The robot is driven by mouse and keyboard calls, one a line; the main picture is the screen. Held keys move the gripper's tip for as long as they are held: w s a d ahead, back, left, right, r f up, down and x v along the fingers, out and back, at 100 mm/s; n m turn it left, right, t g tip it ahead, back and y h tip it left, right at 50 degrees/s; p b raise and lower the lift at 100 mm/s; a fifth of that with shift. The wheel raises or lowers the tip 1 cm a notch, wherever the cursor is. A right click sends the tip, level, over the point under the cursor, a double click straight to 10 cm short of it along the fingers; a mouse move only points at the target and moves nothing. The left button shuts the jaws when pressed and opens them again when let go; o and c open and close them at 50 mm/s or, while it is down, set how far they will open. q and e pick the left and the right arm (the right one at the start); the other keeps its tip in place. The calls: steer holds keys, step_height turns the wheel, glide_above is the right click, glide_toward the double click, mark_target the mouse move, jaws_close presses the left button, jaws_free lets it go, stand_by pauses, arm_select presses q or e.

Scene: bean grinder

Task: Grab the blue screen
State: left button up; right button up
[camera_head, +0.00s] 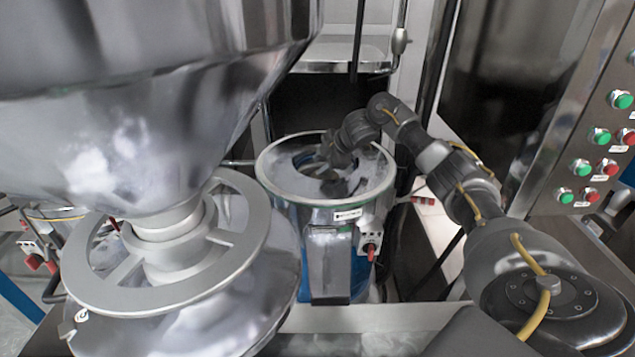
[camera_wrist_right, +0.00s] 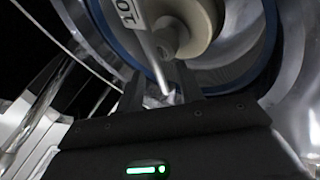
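The blue screen (camera_wrist_right: 268,45) shows in the right wrist view as a round dark mesh with a blue rim, around a pale hub. In the head view I cannot make it out inside the round steel drum (camera_head: 278,187). My right gripper (camera_head: 335,186) reaches down into the drum's open top. In the wrist view its two dark fingers (camera_wrist_right: 162,88) stand apart in front of the near part of the blue rim. A silver rod shows between them. I cannot tell whether the fingers touch the rim. My left gripper is not in view.
A large steel hopper (camera_head: 130,110) with a grey ring (camera_head: 95,290) under it fills the left. The drum has a small switch box (camera_head: 370,243) on its front. A steel panel with green and red buttons (camera_head: 600,136) stands at the right.

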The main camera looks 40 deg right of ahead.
steer(key=shift+d+f, duration=0.15)
steer(key=shift+d, duration=0.15)
steer(key=shift+s, duration=0.2)
steer(key=shift+a+r, duration=0.15)
steer(key=shift+r, duration=0.05)
steer(key=shift+c, duration=0.3)
steer(key=shift+w+a, duration=0.2)
steer(key=shift+a, duration=0.1)
steer(key=c, duration=0.7)
jaws_close()
steer(key=shift+d, duration=0.15)
